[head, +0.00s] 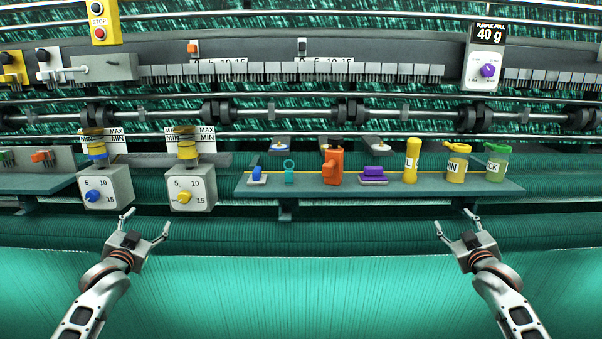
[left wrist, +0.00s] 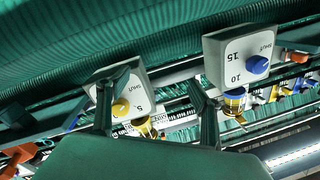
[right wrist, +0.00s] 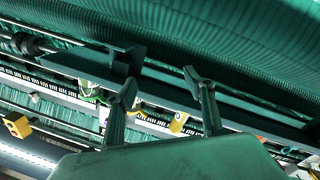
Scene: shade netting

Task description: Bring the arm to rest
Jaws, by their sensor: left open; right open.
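My left gripper (head: 143,228) is open and empty in the head view. It hovers over the green netting, just below the two dial boxes. In the left wrist view its fingers (left wrist: 153,98) are spread with nothing between them; the yellow-knob dial box (left wrist: 122,102) is behind one finger. My right gripper (head: 458,228) is open and empty below the front edge of the tool shelf (head: 400,188). In the right wrist view its fingers (right wrist: 160,95) are apart with nothing between them. Neither gripper touches anything that I can see.
A blue-knob dial box (head: 104,188) and a yellow-knob dial box (head: 190,188) hang above the left gripper. The shelf holds an orange tool (head: 333,167), a purple block (head: 373,174), a yellow bottle (head: 411,160) and several other items. The green netting (head: 300,290) between the arms is clear.

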